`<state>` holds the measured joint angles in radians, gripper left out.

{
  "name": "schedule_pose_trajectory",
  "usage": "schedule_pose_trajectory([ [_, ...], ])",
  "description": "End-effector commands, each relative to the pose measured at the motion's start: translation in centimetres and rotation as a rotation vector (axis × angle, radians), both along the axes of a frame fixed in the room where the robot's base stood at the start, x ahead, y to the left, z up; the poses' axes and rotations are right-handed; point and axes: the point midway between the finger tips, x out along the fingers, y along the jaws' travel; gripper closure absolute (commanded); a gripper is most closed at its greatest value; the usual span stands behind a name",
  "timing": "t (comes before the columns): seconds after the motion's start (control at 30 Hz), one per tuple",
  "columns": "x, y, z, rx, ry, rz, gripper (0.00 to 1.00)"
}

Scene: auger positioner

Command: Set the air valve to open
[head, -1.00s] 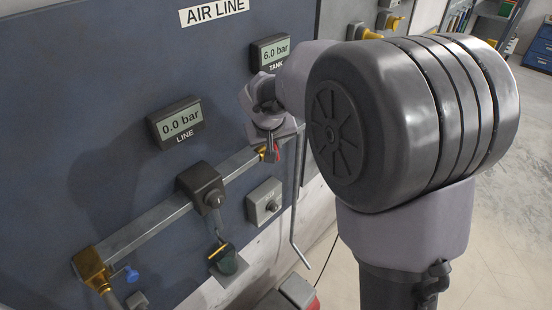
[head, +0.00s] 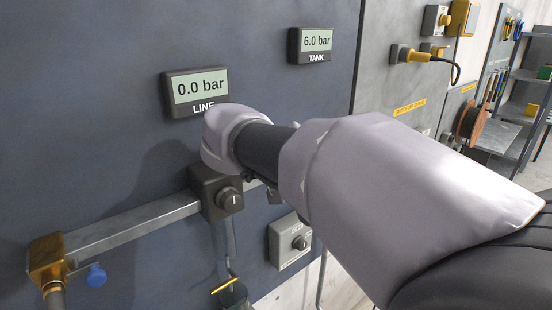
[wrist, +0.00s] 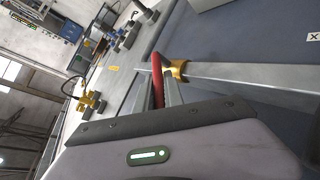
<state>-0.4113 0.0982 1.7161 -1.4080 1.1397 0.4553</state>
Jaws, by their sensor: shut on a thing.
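The air valve's red handle (wrist: 157,82) shows in the wrist view, beside a brass fitting (wrist: 179,70) on the metal pipe (wrist: 240,74). My gripper (wrist: 164,88) is shut on the red handle, with its fingers along the handle's sides. In the head view my arm hides the gripper and the valve. The LINE display (head: 197,92) reads 0.0 bar. The TANK display (head: 312,44) reads 6.0 bar.
A black box with a knob (head: 216,192) sits on the pipe, left of my arm. A grey box with a knob (head: 290,241) is below. A brass elbow (head: 46,262) and a blue knob (head: 96,276) are at lower left. Shelving (head: 520,115) stands far right.

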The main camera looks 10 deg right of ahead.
Motion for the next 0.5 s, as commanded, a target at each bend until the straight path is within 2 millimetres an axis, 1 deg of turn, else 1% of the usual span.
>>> schedule_pose_trajectory([
  [0.03,-0.03,-0.01,-0.24,-0.003,0.001,-0.001,1.00],
  [0.4,-0.03,-0.02,-0.12,-0.006,0.000,-0.002,1.00],
  [0.43,-0.03,-0.02,-0.12,-0.006,0.000,-0.002,0.83],
  [0.5,-0.03,-0.02,-0.12,-0.006,0.000,-0.002,0.70],
])
